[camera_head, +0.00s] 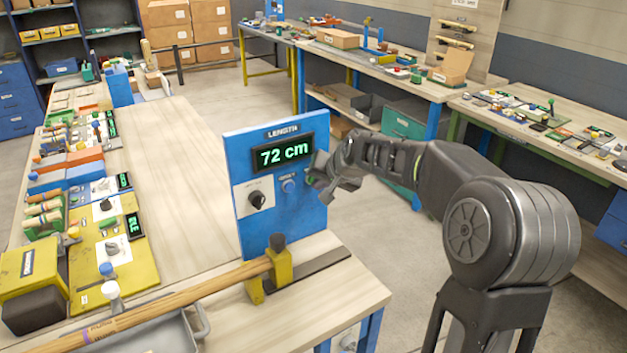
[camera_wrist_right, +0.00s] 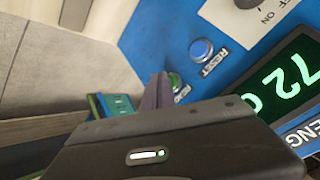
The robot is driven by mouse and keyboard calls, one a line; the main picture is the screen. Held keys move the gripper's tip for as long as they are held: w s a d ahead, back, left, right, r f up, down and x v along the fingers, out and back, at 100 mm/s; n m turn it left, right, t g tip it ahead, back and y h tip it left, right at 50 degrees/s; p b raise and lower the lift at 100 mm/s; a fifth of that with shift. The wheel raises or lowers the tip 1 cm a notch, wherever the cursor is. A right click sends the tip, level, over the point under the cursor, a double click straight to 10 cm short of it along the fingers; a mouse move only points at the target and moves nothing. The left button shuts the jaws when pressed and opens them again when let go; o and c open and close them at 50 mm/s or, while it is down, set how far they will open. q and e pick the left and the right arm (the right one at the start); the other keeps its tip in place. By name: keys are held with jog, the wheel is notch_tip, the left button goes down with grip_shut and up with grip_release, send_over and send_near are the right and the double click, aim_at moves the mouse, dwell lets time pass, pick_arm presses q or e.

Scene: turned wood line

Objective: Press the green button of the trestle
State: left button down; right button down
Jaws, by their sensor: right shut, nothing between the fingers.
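The trestle's blue panel (camera_head: 252,148) stands upright on a small table, with a "LENGTH" display (camera_head: 284,153) reading 72 cm. The green button (camera_wrist_right: 174,78) shows in the right wrist view, partly covered by my fingers; in the head view my gripper hides it. A blue RESET button (camera_head: 289,186) sits beside it and also shows in the right wrist view (camera_wrist_right: 201,50). My right gripper (camera_head: 319,174) is shut and empty, its fingertips (camera_wrist_right: 158,82) right by the green button. I cannot tell whether they touch it. My left gripper is not in view.
A black knob (camera_head: 257,199) is left of the RESET button. A long wooden pole (camera_head: 190,297) rests in a yellow bracket (camera_head: 278,268) before the panel. A cluttered bench (camera_head: 155,130) lies to the left; open floor is behind the panel.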

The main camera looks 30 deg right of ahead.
jog(key=shift+s, duration=0.6)
jog(key=shift+s, duration=0.1)
jog(key=s+p, duration=0.2)
jog(key=s, duration=0.2)
jog(key=shift+s, duration=0.4)
dwell(0.7)
